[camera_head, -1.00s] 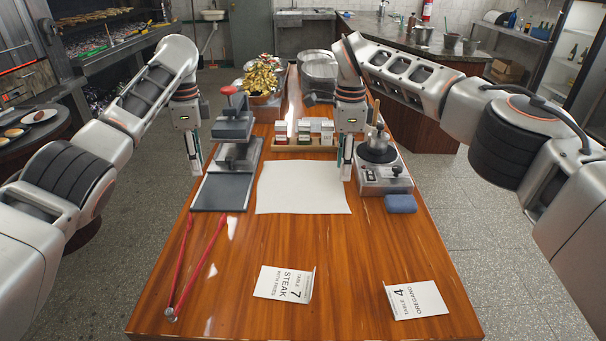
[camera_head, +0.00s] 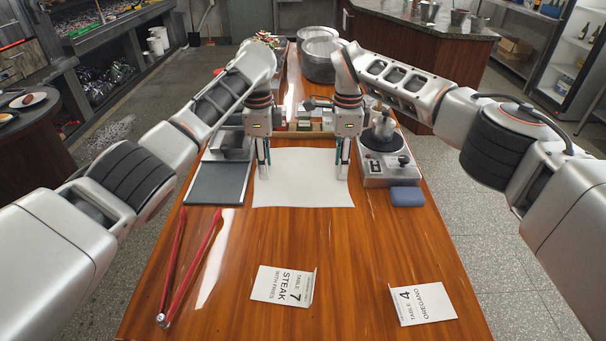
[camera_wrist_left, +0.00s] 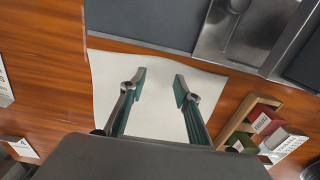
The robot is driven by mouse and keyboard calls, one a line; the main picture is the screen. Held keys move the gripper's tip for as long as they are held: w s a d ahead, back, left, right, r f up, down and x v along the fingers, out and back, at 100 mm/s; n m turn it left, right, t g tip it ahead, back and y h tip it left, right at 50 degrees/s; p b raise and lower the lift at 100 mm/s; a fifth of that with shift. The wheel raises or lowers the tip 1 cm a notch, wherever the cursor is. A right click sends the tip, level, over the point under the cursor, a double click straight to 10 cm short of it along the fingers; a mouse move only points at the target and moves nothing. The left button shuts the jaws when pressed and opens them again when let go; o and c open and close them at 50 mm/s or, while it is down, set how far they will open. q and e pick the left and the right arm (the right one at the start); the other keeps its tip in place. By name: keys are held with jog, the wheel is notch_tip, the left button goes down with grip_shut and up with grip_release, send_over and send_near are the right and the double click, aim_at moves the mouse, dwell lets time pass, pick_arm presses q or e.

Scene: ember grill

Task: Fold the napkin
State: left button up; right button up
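The white napkin (camera_head: 303,180) lies flat and unfolded on the wooden table, and it also fills the middle of the left wrist view (camera_wrist_left: 158,112). My left gripper (camera_head: 264,174) points down over the napkin's left side. In the left wrist view its two fingers (camera_wrist_left: 160,82) are apart with nothing between them, so it is open. My right gripper (camera_head: 342,174) points down over the napkin's right edge, with a gap between its fingers and nothing held. I cannot tell whether either set of fingertips touches the cloth.
A dark tray-like press (camera_head: 217,183) stands left of the napkin. A small burner (camera_head: 384,168) and a blue folded cloth (camera_head: 406,197) are to the right. Red tongs (camera_head: 190,262) and two cards (camera_head: 283,286) (camera_head: 422,303) lie in front. A spice box stands behind.

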pick_arm(q)
jog(key=shift+w+f, duration=0.1)
jog(key=shift+f, duration=0.25)
pick_arm(e)
jog(key=shift+f, duration=0.4)
pick_arm(q)
jog(key=shift+f, duration=0.2)
pick_arm(e)
jog(key=shift+f, duration=0.2)
pick_arm(q)
jog(key=c, duration=0.6)
pick_arm(e)
jog(key=c, duration=0.6)
pick_arm(q)
jog(key=shift+f, duration=0.1)
grip_shut()
pick_arm(e)
jog(key=shift+f, duration=0.1)
grip_shut()
pick_arm(q)
jog(key=shift+f, duration=0.15)
pick_arm(e)
jog(key=shift+s, duration=0.1)
